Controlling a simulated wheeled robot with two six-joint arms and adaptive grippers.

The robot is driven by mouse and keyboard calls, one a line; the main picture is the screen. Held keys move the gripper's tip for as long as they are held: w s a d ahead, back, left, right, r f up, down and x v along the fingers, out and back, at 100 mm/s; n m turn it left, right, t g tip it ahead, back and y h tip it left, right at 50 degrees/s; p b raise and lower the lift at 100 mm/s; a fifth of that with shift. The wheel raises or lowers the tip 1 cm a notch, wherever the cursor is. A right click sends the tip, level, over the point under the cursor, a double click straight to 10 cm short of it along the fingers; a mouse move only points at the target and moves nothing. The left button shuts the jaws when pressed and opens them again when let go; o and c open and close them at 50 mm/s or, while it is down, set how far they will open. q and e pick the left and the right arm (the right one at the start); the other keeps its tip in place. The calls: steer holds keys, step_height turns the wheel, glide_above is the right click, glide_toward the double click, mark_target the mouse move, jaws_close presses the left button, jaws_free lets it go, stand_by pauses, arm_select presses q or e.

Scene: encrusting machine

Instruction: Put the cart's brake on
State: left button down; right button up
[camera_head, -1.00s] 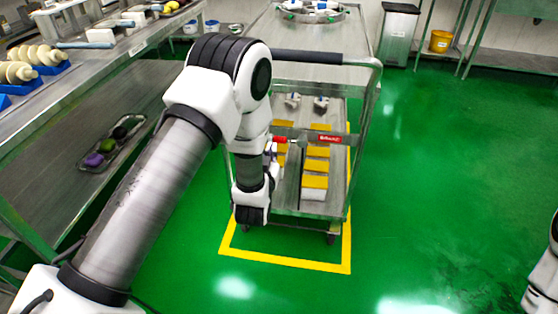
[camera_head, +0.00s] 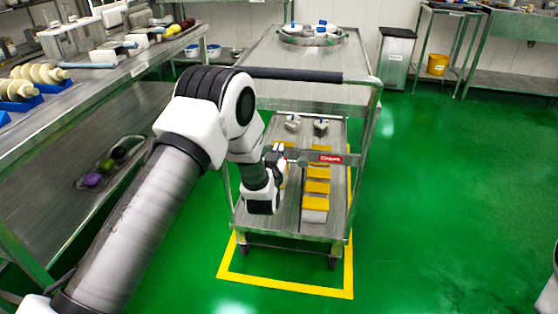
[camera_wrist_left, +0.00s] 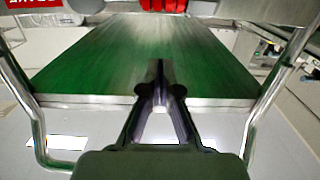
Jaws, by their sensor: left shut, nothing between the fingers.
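The steel cart (camera_head: 300,95) stands ahead with its black-gripped push handle (camera_head: 295,74) toward me. A crossbar below the handle carries a red label (camera_head: 326,158); the label also shows at the top left in the left wrist view (camera_wrist_left: 35,3). My left gripper (camera_head: 281,160) is at the bar's left part, left of the label. In the left wrist view the gripper (camera_wrist_left: 160,68) is shut and empty. A red part (camera_wrist_left: 162,5) shows at that view's top edge, beyond the fingertips. I cannot tell the brake lever's position. My right gripper is out of view.
The cart's lower shelf holds yellow-topped blocks (camera_head: 316,187); a round tray (camera_head: 312,38) sits on top. A yellow floor outline (camera_head: 285,286) surrounds the cart's base. A steel table (camera_head: 110,95) stands close at the left. Green floor (camera_head: 450,190) is clear at the right.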

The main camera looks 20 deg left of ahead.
arm_select(q)
steer(key=f, duration=0.1)
steer(key=w+f, duration=0.1)
steer(key=f, duration=0.2)
steer(key=shift+w+a+b, duration=0.2)
steer(key=shift+w+b, duration=0.1)
steer(key=shift+b, duration=0.1)
steer(key=shift+a+f+n+b, duration=0.15)
steer(key=shift+f+n+b, duration=0.15)
steer(key=shift+f+n, duration=0.15)
steer(key=d+f+n+b, duration=0.2)
steer(key=f+n+b, duration=0.1)
steer(key=n, duration=0.4)
steer(key=w+d+f+n+b, duration=0.1)
steer(key=f+n+b, duration=0.3)
steer(key=n, duration=0.4)
steer(key=shift+d+f+t+h+b, duration=0.3)
steer(key=shift+d+f+t+h, duration=0.1)
steer(key=shift+d+f, duration=0.45)
steer(key=shift+w+n, duration=0.1)
steer(key=shift+n, duration=0.15)
